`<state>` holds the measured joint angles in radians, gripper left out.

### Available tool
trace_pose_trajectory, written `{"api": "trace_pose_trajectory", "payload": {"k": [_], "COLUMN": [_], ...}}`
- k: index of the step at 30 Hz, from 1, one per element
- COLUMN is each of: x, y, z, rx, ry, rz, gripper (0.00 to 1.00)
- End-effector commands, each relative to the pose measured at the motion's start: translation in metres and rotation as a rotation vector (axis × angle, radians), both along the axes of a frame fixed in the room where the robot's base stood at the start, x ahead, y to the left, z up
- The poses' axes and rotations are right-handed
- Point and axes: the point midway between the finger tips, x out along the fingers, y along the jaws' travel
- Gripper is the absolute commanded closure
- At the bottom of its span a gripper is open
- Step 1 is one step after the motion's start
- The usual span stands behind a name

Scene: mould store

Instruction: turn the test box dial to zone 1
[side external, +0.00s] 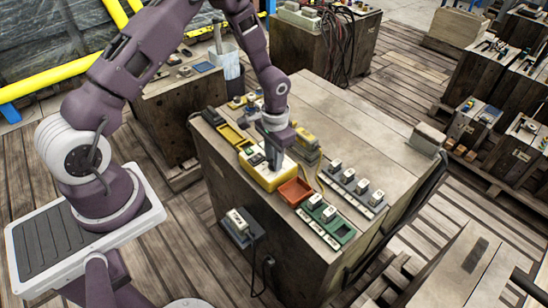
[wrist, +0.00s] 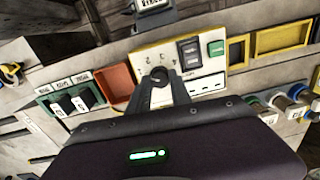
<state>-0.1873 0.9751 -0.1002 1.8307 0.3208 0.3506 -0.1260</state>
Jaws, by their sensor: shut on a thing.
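The test box (side external: 262,182) is a yellow box with a pale face on the wooden bench top. In the wrist view its cream face (wrist: 207,85) carries a black switch (wrist: 189,52), a green button (wrist: 216,48) and small marks around the dial (wrist: 158,74). The dial is a dark round knob on the left part of the face. My gripper (side external: 272,168) points down onto the box. In the wrist view my gripper (wrist: 160,84) is shut on the dial. The fingers cover part of the dial, and I cannot tell which zone it points to.
An orange-red tray (side external: 295,191) sits right beside the box. A green holder (side external: 326,222) and a row of grey blocks (side external: 357,186) stand further right. Yellow trays (side external: 235,136) lie behind to the left. The far bench top (side external: 345,110) is mostly clear.

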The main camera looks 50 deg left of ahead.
Motion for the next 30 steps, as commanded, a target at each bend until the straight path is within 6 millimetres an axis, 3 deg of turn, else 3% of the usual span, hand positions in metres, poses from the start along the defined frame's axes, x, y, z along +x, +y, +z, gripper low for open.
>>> {"api": "trace_pose_trajectory", "payload": {"k": [13, 14, 17, 26, 30], "x": [0.001, 0.001, 0.001, 0.000, 0.001], "y": [0.000, 0.000, 0.000, 0.000, 0.000], "z": [0.001, 0.001, 0.001, 0.002, 0.025], "rx": [0.001, 0.001, 0.000, 0.000, 0.000], "ry": [-0.002, -0.002, -0.002, -0.002, -0.005], "rz": [-0.009, -0.009, -0.009, -0.009, -0.007], "gripper": [1.00, 0.71, 0.53, 0.53, 0.53]}}
